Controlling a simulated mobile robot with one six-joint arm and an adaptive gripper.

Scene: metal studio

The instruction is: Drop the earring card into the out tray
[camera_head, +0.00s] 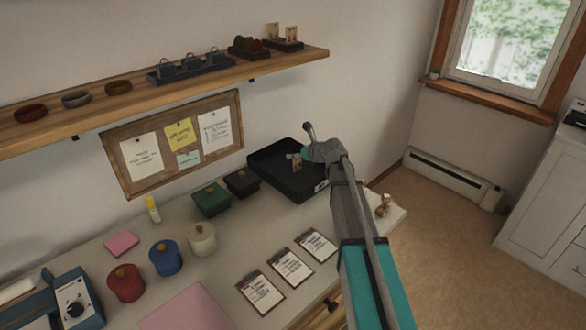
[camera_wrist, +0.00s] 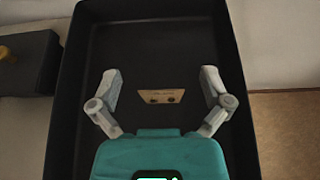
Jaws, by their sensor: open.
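The earring card (camera_wrist: 162,96) is a small tan card with two dark studs, seen between and apart from my open fingers in the wrist view. In the head view the card (camera_head: 297,166) shows at the tray, just below my gripper. The out tray (camera_head: 263,171) is a black, open, shallow box at the back right of the desk. Its dark walls (camera_wrist: 67,95) surround the card in the wrist view. My gripper (camera_head: 296,156) is open over the tray, with its two fingers (camera_wrist: 162,84) spread wide. I cannot tell whether the card touches the tray floor.
A black lidded box (camera_head: 242,184) and a green one (camera_head: 212,200) stand left of the tray. Several clipboards (camera_head: 290,267) lie in front. A wooden shelf (camera_head: 215,79) runs above the desk. A small wooden figure (camera_head: 383,206) stands near the right edge.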

